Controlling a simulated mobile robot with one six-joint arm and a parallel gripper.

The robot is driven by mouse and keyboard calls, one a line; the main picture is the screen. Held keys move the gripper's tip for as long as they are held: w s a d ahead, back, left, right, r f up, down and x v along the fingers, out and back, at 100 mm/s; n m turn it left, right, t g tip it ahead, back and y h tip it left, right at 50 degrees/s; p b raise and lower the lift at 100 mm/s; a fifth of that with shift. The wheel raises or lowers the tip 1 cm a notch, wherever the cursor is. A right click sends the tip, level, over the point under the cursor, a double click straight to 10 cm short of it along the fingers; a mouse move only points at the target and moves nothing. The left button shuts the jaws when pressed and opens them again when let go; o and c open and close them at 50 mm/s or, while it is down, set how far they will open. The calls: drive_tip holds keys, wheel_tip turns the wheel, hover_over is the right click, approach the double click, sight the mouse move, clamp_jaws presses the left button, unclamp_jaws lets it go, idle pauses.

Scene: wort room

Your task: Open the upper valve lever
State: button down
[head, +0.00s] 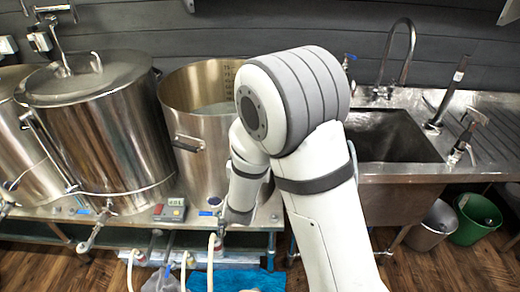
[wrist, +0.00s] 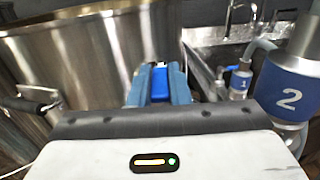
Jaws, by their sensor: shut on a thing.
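The blue valve lever (wrist: 159,85) shows in the wrist view between the two blue fingers of my gripper (wrist: 159,72). My gripper is shut on it, with a finger on each side. In the head view, my gripper is at the front of the steel bench by the open pot, and my own arm largely hides its fingers. A blue handle (head: 215,201) shows just left of my wrist there; I cannot tell whether it is the same lever. The valve body is hidden behind my gripper in the wrist view.
An open steel pot (head: 195,100) and a lidded kettle (head: 105,130) stand on the bench. A sink (head: 395,135) is on the right. Hoses hang below the bench. Cylinders with blue labels "1" (wrist: 240,80) and "2" (wrist: 290,95) stand close right of my gripper.

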drive_tip(key=c, duration=1.4)
unclamp_jaws()
drive_tip(key=shift+f, duration=0.1)
drive_tip(key=shift+o, duration=0.2)
drive_tip(key=s+a+b, duration=0.1)
drive_tip(key=s, duration=0.6)
drive_tip(key=shift+s, duration=0.35)
